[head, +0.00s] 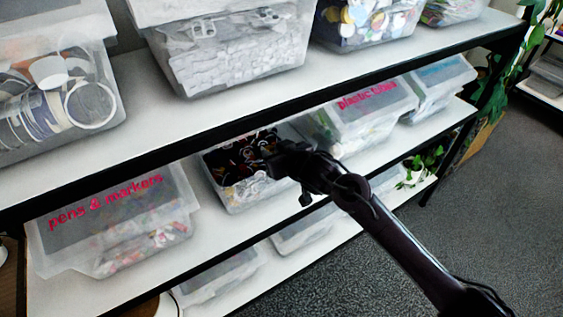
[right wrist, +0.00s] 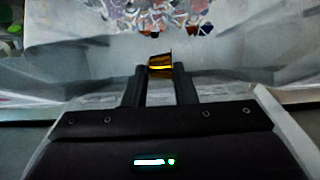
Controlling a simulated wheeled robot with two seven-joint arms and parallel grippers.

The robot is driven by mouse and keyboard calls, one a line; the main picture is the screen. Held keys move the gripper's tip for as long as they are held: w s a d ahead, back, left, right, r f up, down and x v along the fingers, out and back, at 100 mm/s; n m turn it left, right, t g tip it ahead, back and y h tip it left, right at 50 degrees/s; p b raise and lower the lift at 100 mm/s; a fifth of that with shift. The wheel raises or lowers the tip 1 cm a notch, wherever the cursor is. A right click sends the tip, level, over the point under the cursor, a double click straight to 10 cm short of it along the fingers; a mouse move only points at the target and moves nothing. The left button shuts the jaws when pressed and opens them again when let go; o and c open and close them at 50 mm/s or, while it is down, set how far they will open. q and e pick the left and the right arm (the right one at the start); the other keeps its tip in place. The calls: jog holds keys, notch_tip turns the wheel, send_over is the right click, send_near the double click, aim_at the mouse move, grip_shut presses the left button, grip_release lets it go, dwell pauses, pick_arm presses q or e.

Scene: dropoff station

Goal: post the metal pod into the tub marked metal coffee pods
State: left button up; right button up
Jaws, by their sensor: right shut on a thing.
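The metal pod (right wrist: 160,62), small and shiny gold, sits between the fingertips of my right gripper (right wrist: 160,74) in the right wrist view. That gripper is shut on it. In the head view my right gripper (head: 272,160) reaches in from the right, over the right side of an open clear tub (head: 248,196) on the middle shelf. The tub holds many small dark, red and white pieces. Its label cannot be read, so I cannot tell if it is marked metal coffee pods. The pod itself cannot be made out in the head view. My left gripper is not in view.
A lidded tub marked pens & markers (head: 118,215) stands left of the open tub. A tub marked plastic tubes (head: 365,112) stands right. Grey floor (head: 470,190) is clear at right.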

jog(key=shift+w+a, duration=0.3)
jog(key=shift+w, duration=0.1)
jog(key=o, duration=1)
jog(key=b+v, duration=0.1)
jog(key=v, duration=0.6)
jog(key=shift+s+d+r, duration=0.15)
jog(key=shift+s+d, duration=0.05)
jog(key=shift+s, duration=0.15)
